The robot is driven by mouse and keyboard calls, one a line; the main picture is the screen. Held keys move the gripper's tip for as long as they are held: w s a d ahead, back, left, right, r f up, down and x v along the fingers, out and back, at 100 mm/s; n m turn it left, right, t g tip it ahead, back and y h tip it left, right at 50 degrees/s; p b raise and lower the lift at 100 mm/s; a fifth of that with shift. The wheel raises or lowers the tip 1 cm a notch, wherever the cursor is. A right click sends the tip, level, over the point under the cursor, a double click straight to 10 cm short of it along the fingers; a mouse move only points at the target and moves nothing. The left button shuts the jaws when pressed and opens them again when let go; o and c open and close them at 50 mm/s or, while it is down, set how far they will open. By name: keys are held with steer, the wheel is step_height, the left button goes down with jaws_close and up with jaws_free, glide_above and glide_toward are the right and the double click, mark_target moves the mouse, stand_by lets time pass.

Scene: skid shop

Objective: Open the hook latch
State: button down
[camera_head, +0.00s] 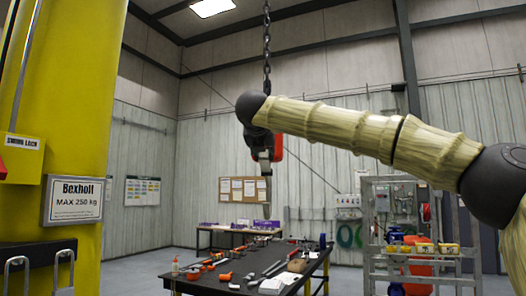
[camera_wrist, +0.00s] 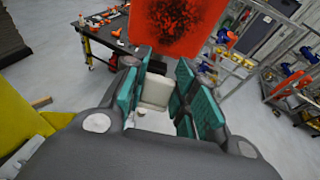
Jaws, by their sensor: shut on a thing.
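A dark chain (camera_head: 267,45) hangs from above in the head view and passes out of sight behind my arm. A red hook body (camera_head: 278,147) shows just below my wrist there, partly covered; it fills the top middle of the wrist view as a speckled orange-red block (camera_wrist: 185,25). My gripper (camera_wrist: 160,100) has teal pads on both sides of a pale grey piece (camera_wrist: 156,90), seemingly the hook latch, and is shut on it. In the head view my gripper (camera_head: 262,150) points down beside the red body. The hook's tip is hidden.
A yellow column (camera_head: 75,110) with a "Bexholt MAX 250 kg" sign (camera_head: 73,200) stands at the left. A dark table (camera_head: 225,280) with tools lies beyond and below. A metal rack (camera_head: 420,262) stands at the right. Grey floor (camera_wrist: 50,65) lies open between.

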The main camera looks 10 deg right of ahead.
steer(key=shift+d+r, duration=0.15)
steer(key=shift+r, duration=0.05)
steer(key=c, duration=1.3)
jaws_free()
steer(key=shift+w+f, duration=0.1)
steer(key=shift+w, duration=0.05)
steer(key=shift+o, duration=0.9)
steer(key=shift+w+f, duration=0.2)
steer(key=shift+w, duration=0.05)
steer(key=shift+s+a+r, duration=0.2)
steer(key=shift+s+a, duration=0.05)
steer(key=shift+s, duration=0.3)
steer(key=v, duration=1.1)
steer(key=shift+d, duration=0.15)
